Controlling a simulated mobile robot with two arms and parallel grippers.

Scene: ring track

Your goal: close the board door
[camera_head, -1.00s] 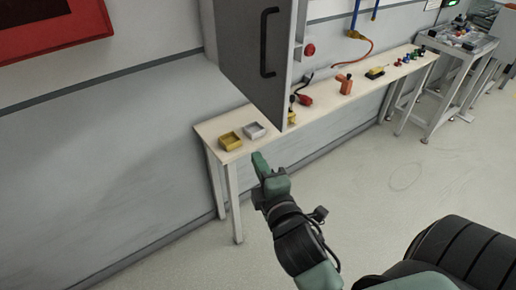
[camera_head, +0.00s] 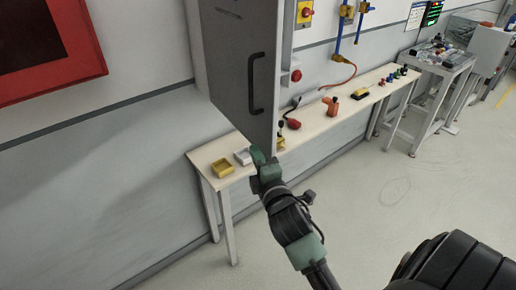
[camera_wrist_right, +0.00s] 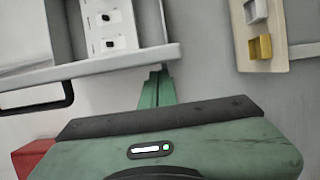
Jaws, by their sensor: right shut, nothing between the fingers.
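The board door (camera_head: 229,75) is a tall grey panel with a black vertical handle (camera_head: 251,84). It stands open, swung out from the wall board, with its outer face toward the left. My right gripper (camera_head: 258,156) is shut and empty, its green fingertips overlapping the door's lower corner, below the handle. In the right wrist view the shut fingers (camera_wrist_right: 157,88) point at the door's pale edge (camera_wrist_right: 90,66), close to its end. I cannot tell whether they touch it. The handle also shows there at the left (camera_wrist_right: 40,106). My left gripper is not in view.
A narrow wooden table (camera_head: 205,156) runs along the wall beneath the door, bearing a yellow tray (camera_head: 222,167), a white tray (camera_head: 243,157) and several tools. A red-framed panel (camera_head: 103,65) hangs at left. The floor at right is clear.

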